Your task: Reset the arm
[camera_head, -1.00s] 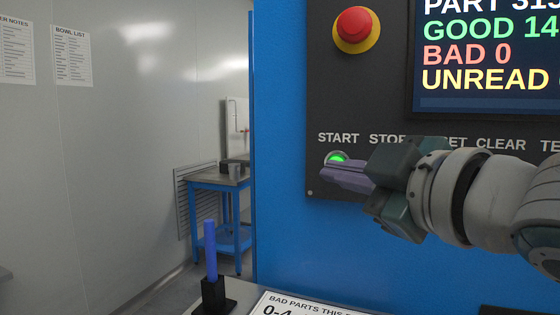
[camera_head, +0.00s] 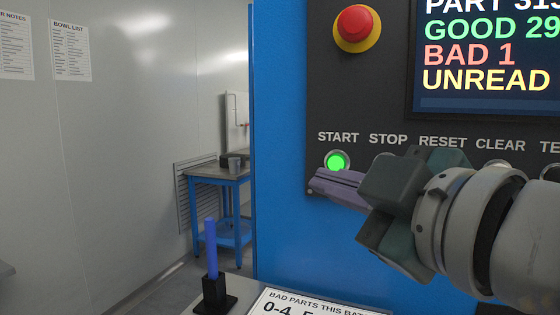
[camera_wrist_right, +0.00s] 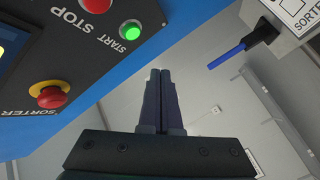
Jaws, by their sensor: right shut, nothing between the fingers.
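My right gripper (camera_head: 318,184) is shut and empty, its purple fingers pointing left just below the lit green START button (camera_head: 337,162) on the dark control panel (camera_head: 335,105). In the right wrist view the shut fingers (camera_wrist_right: 160,75) point past the panel's edge, apart from the green button (camera_wrist_right: 130,30). My right arm comes in from the lower right and covers part of the panel below the STOP and RESET labels. My left gripper is not in view.
A red emergency button (camera_head: 355,28) sits above START. The screen (camera_head: 485,60) reads GOOD 29, BAD 1. A blue stick in a black holder (camera_head: 212,292) stands by a printed sheet (camera_head: 300,303). A blue table (camera_head: 218,180) stands behind at left.

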